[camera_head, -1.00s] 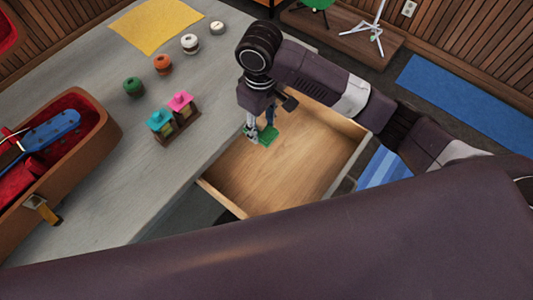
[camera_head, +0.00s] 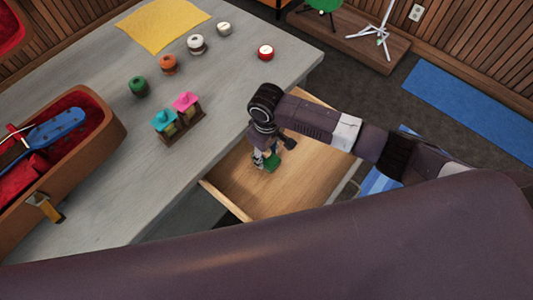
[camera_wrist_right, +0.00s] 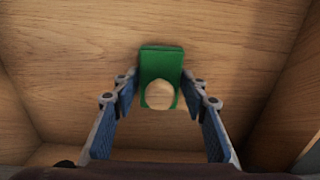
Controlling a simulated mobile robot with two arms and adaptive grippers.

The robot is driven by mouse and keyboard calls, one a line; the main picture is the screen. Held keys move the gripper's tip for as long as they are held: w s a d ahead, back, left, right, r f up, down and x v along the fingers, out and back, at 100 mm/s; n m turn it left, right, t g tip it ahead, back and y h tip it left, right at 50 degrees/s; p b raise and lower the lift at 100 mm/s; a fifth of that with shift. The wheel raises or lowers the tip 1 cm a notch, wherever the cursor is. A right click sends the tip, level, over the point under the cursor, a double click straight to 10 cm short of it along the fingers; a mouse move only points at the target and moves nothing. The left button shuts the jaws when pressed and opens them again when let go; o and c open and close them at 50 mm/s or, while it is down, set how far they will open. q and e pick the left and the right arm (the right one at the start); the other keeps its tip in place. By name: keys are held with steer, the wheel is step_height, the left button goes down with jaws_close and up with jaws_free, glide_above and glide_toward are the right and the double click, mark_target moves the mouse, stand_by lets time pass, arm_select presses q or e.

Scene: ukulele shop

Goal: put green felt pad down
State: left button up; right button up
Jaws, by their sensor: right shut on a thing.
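My right gripper (camera_head: 265,159) reaches down into the open wooden drawer (camera_head: 305,187) in the head view. It is shut on the green felt pad (camera_head: 272,163). In the right wrist view the pad (camera_wrist_right: 161,62) lies between the two fingers, with a round pale wooden knob on its near part. The drawer's bare wooden floor shows around and behind the pad. I cannot tell whether the pad touches that floor. My left gripper is not in view.
The grey table (camera_head: 160,170) beside the drawer holds an open red-lined case (camera_head: 110,135), a stand with teal and pink tops (camera_head: 180,125), several small round pots and a yellow cloth (camera_head: 163,25). The drawer's walls surround my gripper; its floor is otherwise bare.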

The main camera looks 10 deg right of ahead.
steer(key=shift+f, duration=0.1)
steer(key=o, duration=1)
step_height(320, 180, up, 12)
steer(key=shift+r, duration=0.2)
